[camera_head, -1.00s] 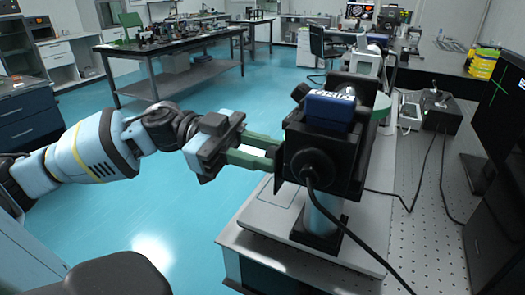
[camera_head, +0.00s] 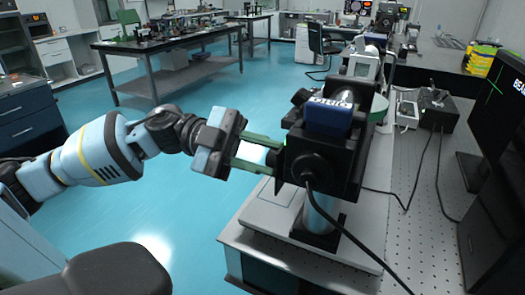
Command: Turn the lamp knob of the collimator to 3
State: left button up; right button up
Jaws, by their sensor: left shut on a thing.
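The collimator (camera_head: 335,158) is a black box on a silver post, with a blue unit (camera_head: 330,115) on top and a cable from its near face. It stands on a grey plate on the table at centre right. My left gripper (camera_head: 272,157) comes in from the left. Its green fingers are shut on the lamp knob at the collimator's left side. The fingertips and collimator hide most of the knob, and I cannot read its setting. My right gripper is not in view.
The optical table (camera_head: 420,175) carries a black control box (camera_head: 438,112) and loose cables to the right of the collimator. A dark monitor (camera_head: 498,105) stands at the right edge. Open blue floor lies to the left, with another workbench (camera_head: 165,42) farther back.

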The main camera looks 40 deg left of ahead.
pick_arm(q)
jog(key=m, duration=0.2)
jog(key=shift+m, duration=0.4)
jog(key=m+b, duration=0.2)
jog(key=m, duration=0.6)
jog(key=shift+m, duration=0.3)
jog(key=o, duration=1)
jog(key=shift+f, duration=0.1)
